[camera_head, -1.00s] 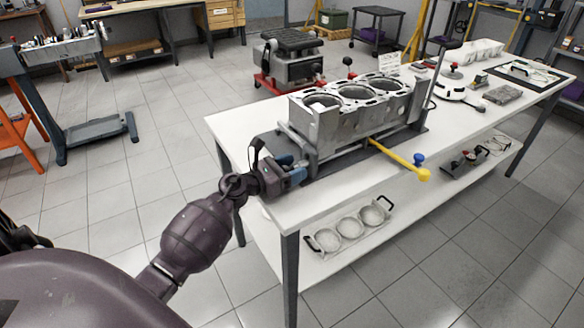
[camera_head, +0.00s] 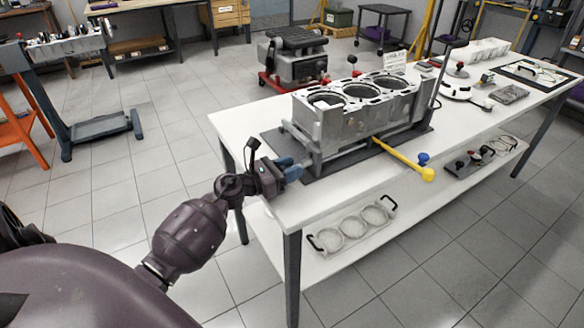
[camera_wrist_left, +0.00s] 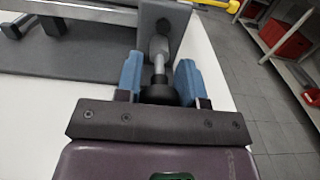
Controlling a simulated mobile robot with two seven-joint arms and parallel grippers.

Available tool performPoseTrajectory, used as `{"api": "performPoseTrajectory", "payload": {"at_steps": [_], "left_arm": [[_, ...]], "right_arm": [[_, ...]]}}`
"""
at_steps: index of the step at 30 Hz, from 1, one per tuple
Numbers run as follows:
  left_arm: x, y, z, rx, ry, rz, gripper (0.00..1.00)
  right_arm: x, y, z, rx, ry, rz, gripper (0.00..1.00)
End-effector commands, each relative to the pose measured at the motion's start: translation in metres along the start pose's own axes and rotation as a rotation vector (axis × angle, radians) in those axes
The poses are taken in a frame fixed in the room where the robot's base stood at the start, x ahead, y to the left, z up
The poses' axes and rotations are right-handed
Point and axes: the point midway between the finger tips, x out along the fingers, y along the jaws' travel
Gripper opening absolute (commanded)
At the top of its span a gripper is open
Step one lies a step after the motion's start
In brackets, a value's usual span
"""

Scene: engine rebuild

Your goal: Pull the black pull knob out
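The black pull knob (camera_wrist_left: 160,94) shows in the left wrist view, between the two blue fingers of my left gripper (camera_wrist_left: 158,80). The fingers lie against its sides, with the knob deep between them near the palm. A bare metal shaft (camera_wrist_left: 159,64) runs from the knob to the grey end bracket (camera_wrist_left: 165,30) of the fixture. In the head view my left gripper (camera_head: 289,169) is at the left end of the engine block fixture (camera_head: 345,155), and the knob is hidden by the fingers. My right gripper is not in view.
The engine block (camera_head: 355,108) sits in the fixture on the white workbench (camera_head: 255,125). A yellow handle (camera_head: 405,160) sticks out over the bench's front edge. A tray with three rings (camera_head: 350,225) is on the lower shelf.

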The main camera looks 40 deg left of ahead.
Motion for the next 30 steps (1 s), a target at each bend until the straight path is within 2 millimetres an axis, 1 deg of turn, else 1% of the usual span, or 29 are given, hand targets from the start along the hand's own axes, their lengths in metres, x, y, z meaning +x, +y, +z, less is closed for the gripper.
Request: {"api": "performPoseTrajectory", "payload": {"at_steps": [1, 3, 5, 13, 17, 20, 30], "left_arm": [[-0.002, 0.000, -0.002, -0.002, 0.005, 0.000, 0.42], [-0.002, 0.000, -0.002, -0.002, 0.004, 0.000, 0.52], [-0.002, 0.000, -0.002, -0.001, 0.004, 0.000, 0.60], [-0.002, 0.000, -0.002, -0.001, 0.003, 0.000, 0.60], [-0.009, 0.000, -0.002, -0.001, 0.004, 0.001, 0.60], [-0.023, 0.000, -0.003, -0.002, 0.005, 0.001, 0.60], [-0.083, 0.000, -0.003, -0.001, 0.006, 0.002, 0.60]], "right_arm": [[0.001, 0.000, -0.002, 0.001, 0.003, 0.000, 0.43], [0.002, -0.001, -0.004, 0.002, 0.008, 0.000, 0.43], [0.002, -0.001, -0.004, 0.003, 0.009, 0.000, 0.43], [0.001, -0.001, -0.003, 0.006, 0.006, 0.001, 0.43], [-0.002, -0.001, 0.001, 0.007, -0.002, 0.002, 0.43], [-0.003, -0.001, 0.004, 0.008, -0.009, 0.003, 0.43], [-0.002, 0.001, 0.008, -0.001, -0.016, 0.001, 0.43]]}}
